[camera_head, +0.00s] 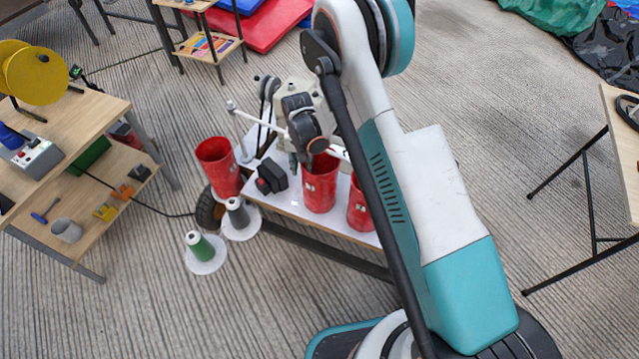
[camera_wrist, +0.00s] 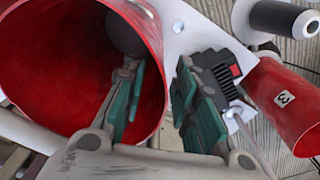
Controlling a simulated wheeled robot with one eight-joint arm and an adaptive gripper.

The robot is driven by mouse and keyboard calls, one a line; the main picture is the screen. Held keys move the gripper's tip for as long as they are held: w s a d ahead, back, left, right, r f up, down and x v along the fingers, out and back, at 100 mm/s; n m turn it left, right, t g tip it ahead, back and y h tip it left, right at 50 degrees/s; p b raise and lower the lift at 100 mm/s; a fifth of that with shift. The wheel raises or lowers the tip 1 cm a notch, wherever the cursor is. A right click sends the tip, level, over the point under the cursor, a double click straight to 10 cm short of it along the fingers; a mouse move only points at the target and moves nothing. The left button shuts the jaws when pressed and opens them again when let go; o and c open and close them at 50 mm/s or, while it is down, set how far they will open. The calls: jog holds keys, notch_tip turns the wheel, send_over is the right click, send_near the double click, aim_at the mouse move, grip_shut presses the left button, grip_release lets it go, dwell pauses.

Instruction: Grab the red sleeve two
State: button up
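Three red sleeves stand in a row on a white platform: a left one (camera_head: 218,167), a middle one (camera_head: 320,186) and a right one partly behind my arm (camera_head: 361,208). Their numbers are too small to read in the head view. My gripper (camera_head: 306,158) is at the rim of the middle sleeve. In the wrist view a large red sleeve (camera_wrist: 60,65) fills the left side. My gripper (camera_wrist: 160,95) is open there, one finger inside the sleeve and the other outside, with the wall between them. Another sleeve (camera_wrist: 285,105), marked "3", lies to the right.
A black device (camera_head: 271,178) sits on the white platform (camera_head: 290,203) between the left and middle sleeves. A grey spool (camera_head: 238,216) and a green spool (camera_head: 199,245) stand to the left. A wooden workbench (camera_head: 90,115) is at far left, a table (camera_head: 622,140) at far right.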

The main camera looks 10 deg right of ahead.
jog(key=shift+f, duration=0.5)
jog(key=shift+r, duration=0.1)
grip_shut()
jog(key=shift+r, duration=0.15)
